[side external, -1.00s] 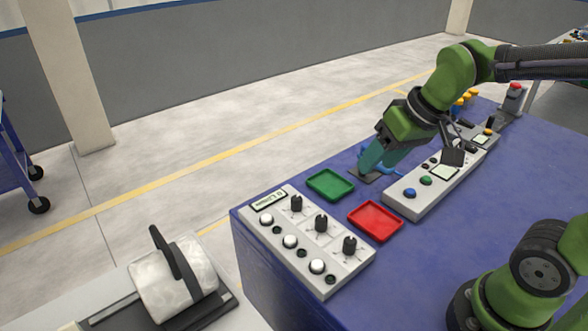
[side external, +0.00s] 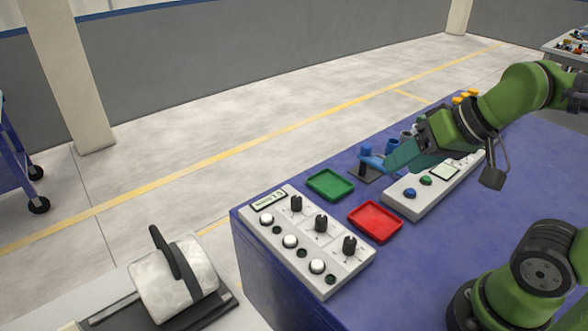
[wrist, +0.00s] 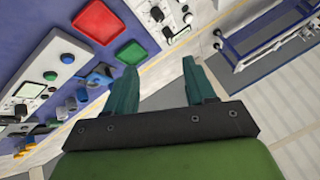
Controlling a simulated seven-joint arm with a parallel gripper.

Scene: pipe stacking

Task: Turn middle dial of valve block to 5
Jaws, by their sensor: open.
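The valve block (side external: 305,240) is a light grey panel at the front left corner of the blue table, with three black dials and several white buttons. Its middle dial (side external: 320,223) sits between the other two; its exact setting is too small to read. In the wrist view the block (wrist: 163,22) is at the top, partly cut off by the frame edge. My gripper (side external: 388,163) is above the table behind and to the right of the block, well apart from the dials. In the wrist view its two teal fingers (wrist: 160,75) are spread with nothing between them.
A green tray (side external: 330,185) and a red tray (side external: 375,222) lie between the block and my gripper. A second grey panel (side external: 408,205) with blue and green buttons is to the right. Blue pipe pieces (side external: 367,155) stand close to my fingers.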

